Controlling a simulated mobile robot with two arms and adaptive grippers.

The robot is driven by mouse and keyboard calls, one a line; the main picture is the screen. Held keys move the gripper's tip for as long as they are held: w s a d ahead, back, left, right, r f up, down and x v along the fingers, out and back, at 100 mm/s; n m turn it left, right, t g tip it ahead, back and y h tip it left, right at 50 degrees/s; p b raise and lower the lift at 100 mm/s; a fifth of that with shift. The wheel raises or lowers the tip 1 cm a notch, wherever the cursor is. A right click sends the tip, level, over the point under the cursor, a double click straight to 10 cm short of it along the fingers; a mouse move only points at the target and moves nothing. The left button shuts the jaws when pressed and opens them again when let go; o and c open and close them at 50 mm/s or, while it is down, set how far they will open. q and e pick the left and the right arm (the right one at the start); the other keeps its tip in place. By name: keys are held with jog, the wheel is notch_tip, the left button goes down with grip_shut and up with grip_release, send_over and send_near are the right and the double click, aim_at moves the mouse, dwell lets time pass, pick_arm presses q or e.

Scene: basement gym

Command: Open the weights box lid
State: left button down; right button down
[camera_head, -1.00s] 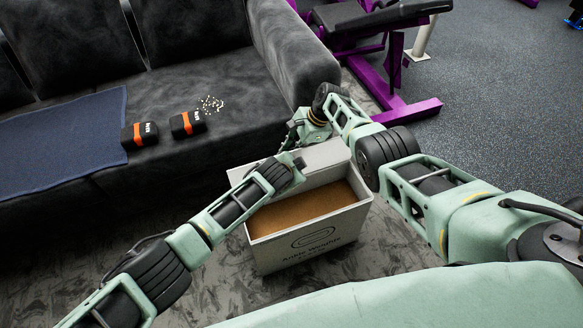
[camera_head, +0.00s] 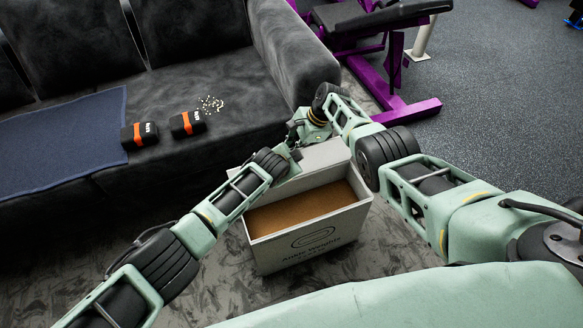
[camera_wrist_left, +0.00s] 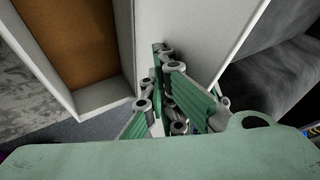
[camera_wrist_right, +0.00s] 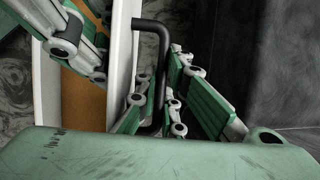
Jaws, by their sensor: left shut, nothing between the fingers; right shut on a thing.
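The light grey weights box (camera_head: 310,247), lettered "Ankle Weights", stands on the floor before the sofa. Its top is open and its brown inside is bare. The lid (camera_head: 326,155) stands raised at the back edge; the left wrist view also shows the lid (camera_wrist_left: 190,30). My right gripper (camera_wrist_right: 155,118) is shut on the black lid handle (camera_wrist_right: 152,28), behind the lid. My left gripper (camera_wrist_left: 162,95) is shut and empty close to the lid's inner face; whether it touches is unclear. In the head view my arms partly hide the lid.
The dark sofa (camera_head: 200,65) is close behind the box. On it lie a blue towel (camera_head: 60,140), two black-and-orange weights (camera_head: 140,135) (camera_head: 188,124) and small pale bits (camera_head: 212,103). A purple-framed bench (camera_head: 405,110) stands at the back right.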

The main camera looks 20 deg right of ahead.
jog(key=c, duration=2.2)
grip_release()
jog(key=shift+s+f, duration=0.25)
jog(key=shift+f, duration=0.1)
jog(key=shift+o, duration=0.2)
